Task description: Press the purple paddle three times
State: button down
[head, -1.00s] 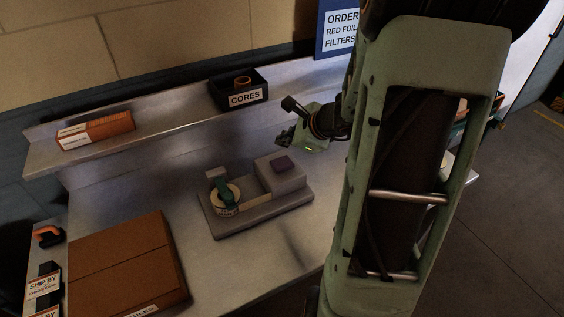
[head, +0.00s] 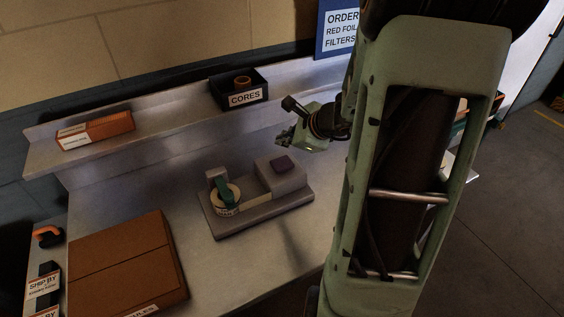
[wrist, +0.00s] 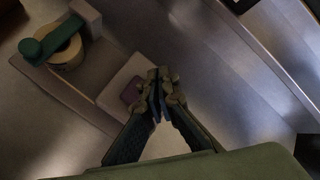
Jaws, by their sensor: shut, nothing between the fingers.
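The purple paddle (head: 283,163) sits on top of the raised grey block at the right end of a tape dispenser (head: 258,217) on the metal bench. In the wrist view the purple paddle (wrist: 132,92) shows just left of the fingertips, partly covered by them. My gripper (head: 281,138) is shut and empty. In the head view it appears above the paddle and apart from it. In the wrist view my gripper (wrist: 158,84) points down, with its fingertips together.
A roll of tape (head: 226,201) with a green arm sits at the dispenser's left end. A brown cardboard box (head: 127,262) lies at the front left. A shelf behind holds a black bin marked CORES (head: 240,90) and an orange box (head: 95,130).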

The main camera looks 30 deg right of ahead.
aim_at(283, 164)
dwell(0.3)
jog(key=shift+r+b, duration=1)
jog(key=shift+r, duration=0.95)
notch_tip(283, 164, down, 9)
jog(key=b, duration=0.8)
jog(key=shift+f+b, duration=0.4)
jog(key=shift+b, duration=0.1)
